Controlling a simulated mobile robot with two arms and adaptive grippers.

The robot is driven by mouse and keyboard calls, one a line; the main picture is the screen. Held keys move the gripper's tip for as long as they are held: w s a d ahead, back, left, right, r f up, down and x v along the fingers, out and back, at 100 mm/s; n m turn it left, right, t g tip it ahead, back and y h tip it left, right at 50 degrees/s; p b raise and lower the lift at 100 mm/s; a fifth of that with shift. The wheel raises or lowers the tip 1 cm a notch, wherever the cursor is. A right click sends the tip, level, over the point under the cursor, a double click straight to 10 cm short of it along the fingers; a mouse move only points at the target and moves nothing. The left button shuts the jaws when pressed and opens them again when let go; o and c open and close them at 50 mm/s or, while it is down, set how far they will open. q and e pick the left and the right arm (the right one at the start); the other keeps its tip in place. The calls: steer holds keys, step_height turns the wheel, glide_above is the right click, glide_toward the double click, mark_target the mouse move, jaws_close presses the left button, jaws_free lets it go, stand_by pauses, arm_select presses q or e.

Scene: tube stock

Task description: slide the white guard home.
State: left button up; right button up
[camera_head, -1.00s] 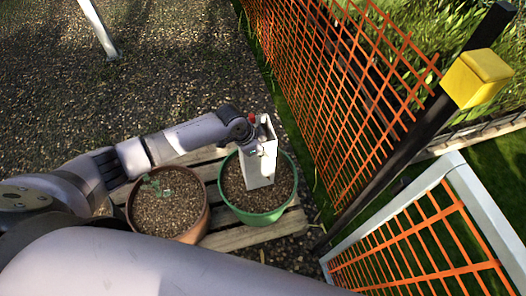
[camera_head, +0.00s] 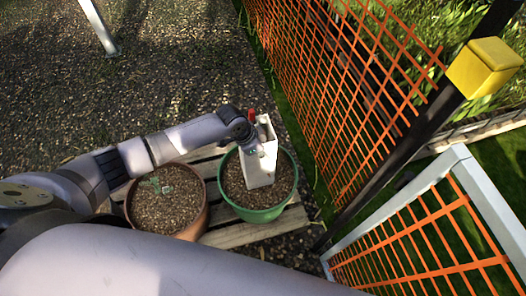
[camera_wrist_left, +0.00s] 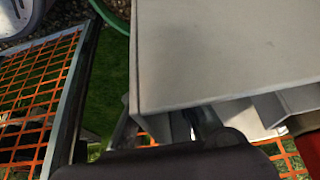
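The white guard (camera_head: 262,168) is a tall, square, open-topped tube. In the head view it appears slightly tilted, over the green pot (camera_head: 262,215). Its lower end is at or above the soil; I cannot tell whether it touches. My left gripper (camera_head: 252,132) is at its upper rim and appears shut on its wall. In the left wrist view, a broad flat side of the guard (camera_wrist_left: 230,55) fills much of the picture, with dark finger parts (camera_wrist_left: 207,125) at its edge. What is inside the guard is hidden. My right gripper is not in view.
A brown pot (camera_head: 168,208) with a small seedling (camera_head: 155,186) stands left of the green pot. Both rest on a wooden slatted pallet (camera_head: 236,236). Orange mesh fencing (camera_head: 340,90) and a black post with a yellow block (camera_head: 485,67) stand to the right. Gravel lies behind.

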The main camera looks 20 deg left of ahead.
arm_select(q)
steer(key=shift+o, duration=1.4)
steer(key=shift+r, duration=0.1)
steer(key=v, duration=1.1)
steer(key=shift+s+a+r, duration=0.1)
steer(key=shift+a+r, duration=0.05)
steer(key=shift+r, duration=0.25)
